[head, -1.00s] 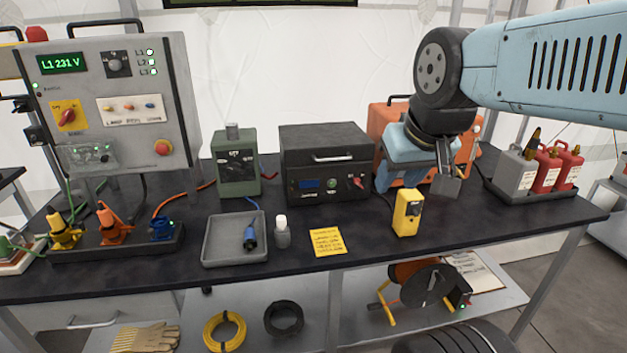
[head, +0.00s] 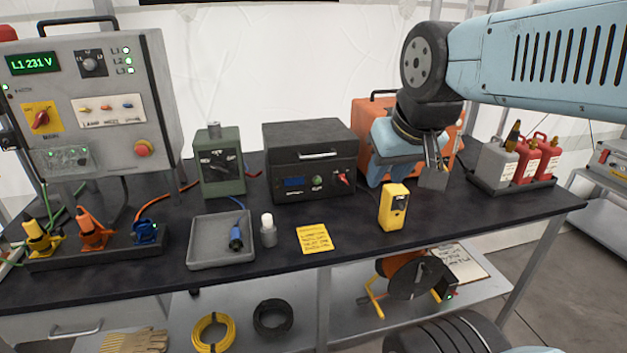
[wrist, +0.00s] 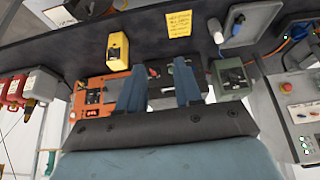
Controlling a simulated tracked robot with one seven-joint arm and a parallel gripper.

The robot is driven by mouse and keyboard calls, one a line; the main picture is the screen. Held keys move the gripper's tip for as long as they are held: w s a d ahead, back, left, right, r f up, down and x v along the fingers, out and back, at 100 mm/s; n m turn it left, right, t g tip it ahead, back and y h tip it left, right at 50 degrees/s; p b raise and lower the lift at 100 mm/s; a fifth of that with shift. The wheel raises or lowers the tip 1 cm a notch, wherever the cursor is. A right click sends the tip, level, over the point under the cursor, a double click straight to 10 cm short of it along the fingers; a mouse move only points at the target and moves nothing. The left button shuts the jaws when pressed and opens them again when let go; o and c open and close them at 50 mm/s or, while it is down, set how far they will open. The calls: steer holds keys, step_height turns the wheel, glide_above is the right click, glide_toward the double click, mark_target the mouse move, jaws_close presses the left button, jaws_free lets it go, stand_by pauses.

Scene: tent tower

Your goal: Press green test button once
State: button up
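A black box (head: 310,165) stands at the middle back of the bench. Its front has a blue display, a small round green button (head: 317,180) and a red switch or plug; any label is too small to read. My gripper (head: 433,174) hangs to the right of the box, in front of the orange case, apart from both and above the bench. In the wrist view, which is upside down, the two fingers of my gripper (wrist: 158,92) are apart with nothing held between them. Parts of the black box show behind and beside the fingers there.
A yellow device (head: 393,207) stands on the bench below and left of my gripper. The orange case (head: 448,162) is behind it, red and grey canisters (head: 517,160) to the right. A green box (head: 220,163), grey tray (head: 192,257), white-capped bottle (head: 268,232) and grey panel (head: 95,100) are left.

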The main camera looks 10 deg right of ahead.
jaws_close()
stand_by(1.4)
